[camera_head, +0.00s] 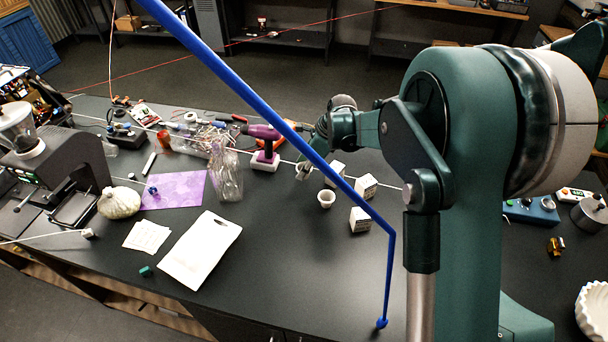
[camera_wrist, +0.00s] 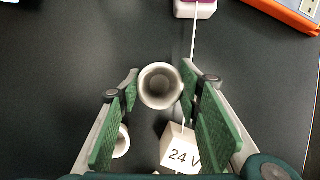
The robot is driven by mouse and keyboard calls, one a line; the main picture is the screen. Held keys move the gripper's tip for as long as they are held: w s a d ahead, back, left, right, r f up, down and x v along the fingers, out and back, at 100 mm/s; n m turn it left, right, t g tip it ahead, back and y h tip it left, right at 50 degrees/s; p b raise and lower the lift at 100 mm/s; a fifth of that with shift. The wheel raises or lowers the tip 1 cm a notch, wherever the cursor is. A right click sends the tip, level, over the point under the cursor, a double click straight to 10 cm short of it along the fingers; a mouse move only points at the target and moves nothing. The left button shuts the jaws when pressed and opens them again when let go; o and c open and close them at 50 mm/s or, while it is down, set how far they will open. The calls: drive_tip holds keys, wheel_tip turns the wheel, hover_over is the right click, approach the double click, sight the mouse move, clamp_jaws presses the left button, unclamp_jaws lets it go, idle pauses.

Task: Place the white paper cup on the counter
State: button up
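A white paper cup (camera_wrist: 160,88) sits between the tips of my gripper (camera_wrist: 160,92), mouth facing the wrist camera. The two green-padded fingers close in on its sides and appear to touch it. In the head view the cup (camera_head: 303,172) shows just below my gripper (camera_head: 306,160), over the dark counter (camera_head: 290,260); any gap beneath it is hard to judge. A second white cup (camera_head: 326,198) stands upright on the counter nearby. It shows partly behind the left finger in the wrist view (camera_wrist: 122,142).
White cartons (camera_head: 360,219) stand right of the cups, and a box marked 24 V (camera_wrist: 180,148) shows in the wrist view. A purple drill (camera_head: 264,140) and a clear bag (camera_head: 228,178) are to the left. The counter's front middle is clear.

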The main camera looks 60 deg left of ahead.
drive_tip(key=shift+f, duration=1.9)
drive_tip(key=shift+f, duration=0.2)
drive_tip(key=o, duration=0.6)
drive_tip(key=shift+r, duration=0.1)
drive_tip(key=shift+r, duration=0.1)
drive_tip(key=shift+r, duration=0.15)
drive_tip(key=v, duration=1.2)
drive_tip(key=shift+w, duration=0.1)
